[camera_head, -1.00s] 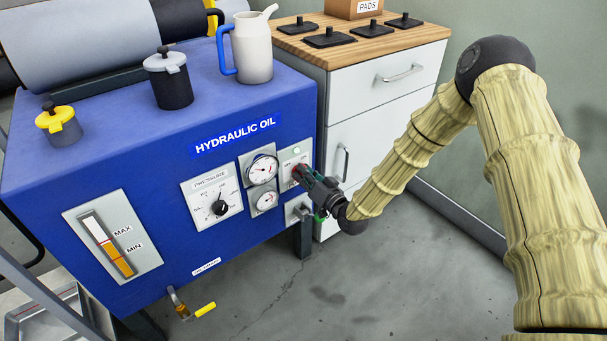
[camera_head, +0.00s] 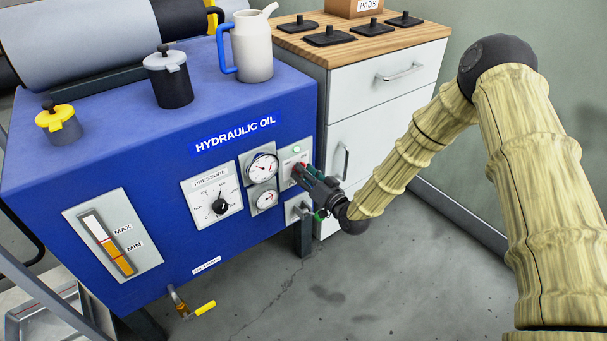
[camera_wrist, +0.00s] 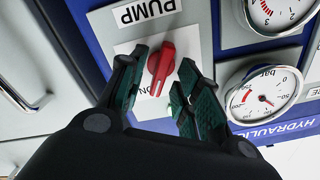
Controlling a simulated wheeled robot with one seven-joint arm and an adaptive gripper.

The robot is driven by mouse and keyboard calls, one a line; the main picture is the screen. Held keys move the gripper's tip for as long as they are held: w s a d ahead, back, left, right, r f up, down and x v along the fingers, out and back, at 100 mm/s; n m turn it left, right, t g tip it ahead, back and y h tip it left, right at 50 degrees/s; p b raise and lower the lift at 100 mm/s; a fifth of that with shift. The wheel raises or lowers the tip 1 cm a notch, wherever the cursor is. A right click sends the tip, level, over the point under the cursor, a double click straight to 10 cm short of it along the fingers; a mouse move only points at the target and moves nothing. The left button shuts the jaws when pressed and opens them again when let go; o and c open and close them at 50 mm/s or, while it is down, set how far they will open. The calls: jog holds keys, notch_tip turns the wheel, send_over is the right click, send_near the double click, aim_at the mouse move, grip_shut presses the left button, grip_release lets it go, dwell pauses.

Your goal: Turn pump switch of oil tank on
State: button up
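The blue oil tank (camera_head: 75,205), labelled HYDRAULIC OIL, stands at the left in the head view. Its red pump switch (camera_wrist: 162,66) is a knob on a white plate under the word PUMP in the wrist view, which is turned nearly upside down. The knob's bar slants a little, one end near the partly hidden lettering ON. My gripper (camera_wrist: 162,72) is open, its green-padded fingers on either side of the knob, with small gaps visible. In the head view my gripper (camera_head: 303,172) is at the switch panel and mostly hides the knob.
Two gauges (camera_head: 262,168) sit left of the switch, and a black pressure dial (camera_head: 220,206) is farther left. A small pale lamp (camera_head: 296,150) is above the switch. A white cabinet (camera_head: 385,110) stands close on the right. The floor in front is clear.

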jog(key=v, duration=1.1)
jog(key=shift+s+d, duration=0.15)
jog(key=shift+s, duration=0.15)
jog(key=s+d+f+g+h, duration=0.2)
jog(key=s+f+g+h, duration=0.1)
jog(key=s+f, duration=0.5)
jog(key=s+d+f+g+h, duration=0.2)
jog(key=s+f+g, duration=0.1)
jog(key=s+f, duration=0.5)
jog(key=s+d+f+g+h, duration=0.2)
jog(key=s+d+f+g, duration=0.15)
jog(key=s, duration=0.45)
jog(key=s+d+f+m+g+h, duration=0.15)
jog(key=s+d, duration=0.25)
jog(key=s, duration=0.5)
jog(key=s+d+f+g+h, duration=0.2)
jog(key=s+d+f+g, duration=0.1)
jog(key=s, duration=0.5)
notch_tip(320, 180, up, 21)
jog(key=p, duration=2.1)
jog(key=shift+s+d+g, duration=0.3)
jog(key=shift+s, duration=0.1)
jog(key=shift+r, duration=0.1)
